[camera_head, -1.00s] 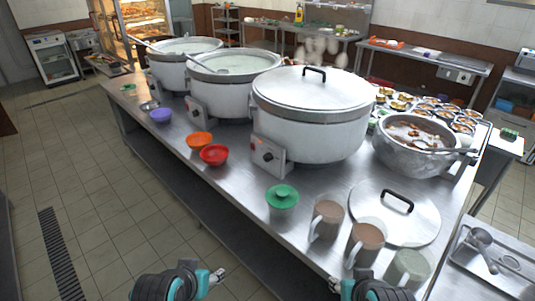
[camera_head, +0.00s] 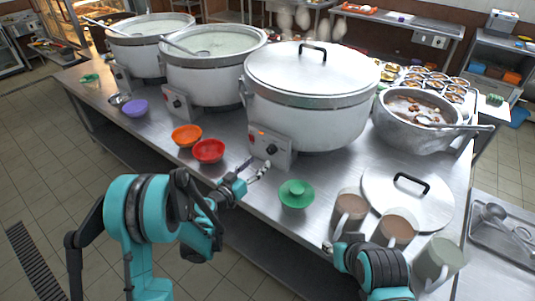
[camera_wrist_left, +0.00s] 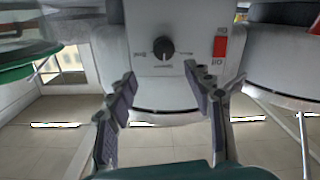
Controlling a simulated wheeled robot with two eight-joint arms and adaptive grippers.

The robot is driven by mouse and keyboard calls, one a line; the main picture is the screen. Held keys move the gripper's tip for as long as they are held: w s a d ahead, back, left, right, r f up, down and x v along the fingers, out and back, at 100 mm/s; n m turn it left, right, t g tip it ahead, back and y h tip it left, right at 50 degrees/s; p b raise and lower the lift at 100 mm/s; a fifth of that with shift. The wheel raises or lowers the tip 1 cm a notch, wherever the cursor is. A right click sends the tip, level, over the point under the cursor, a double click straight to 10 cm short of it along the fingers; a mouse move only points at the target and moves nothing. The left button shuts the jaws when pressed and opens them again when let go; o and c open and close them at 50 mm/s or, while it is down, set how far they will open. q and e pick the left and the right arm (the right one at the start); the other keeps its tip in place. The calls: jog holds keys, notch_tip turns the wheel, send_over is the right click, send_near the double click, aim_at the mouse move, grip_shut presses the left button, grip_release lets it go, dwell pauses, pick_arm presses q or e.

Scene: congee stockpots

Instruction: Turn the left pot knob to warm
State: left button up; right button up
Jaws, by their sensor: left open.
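Three white pots stand in a row: a far left pot (camera_head: 140,60), a middle open pot (camera_head: 212,80), and a near lidded pot (camera_head: 310,110). Each has a control box on its front. My left gripper (camera_head: 255,168) is open and empty, just in front of the lidded pot's control box (camera_head: 283,150). In the left wrist view, the black knob (camera_wrist_left: 163,49) lies beyond the spread fingers (camera_wrist_left: 161,76), apart from them, beside a red switch (camera_wrist_left: 219,46). My right gripper (camera_head: 329,247) is near the mugs, its jaws too small to read.
Orange (camera_head: 186,136) and red (camera_head: 208,151) bowls sit left of my left gripper. Several mugs (camera_head: 396,228), a loose lid (camera_head: 407,198) and a metal soup pot (camera_head: 417,120) fill the table's right side.

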aim_at(270, 151)
pick_arm(q)
jog(key=x, duration=0.2)
jog(key=b+x, duration=0.1)
jog(key=x, duration=0.1)
jog(key=f+x, duration=0.1)
jog(key=x, duration=0.1)
jog(key=shift+w+b, duration=0.4)
jog(key=shift+w+d, duration=0.3)
jog(key=shift+w, duration=0.35)
jog(key=c, duration=1.2)
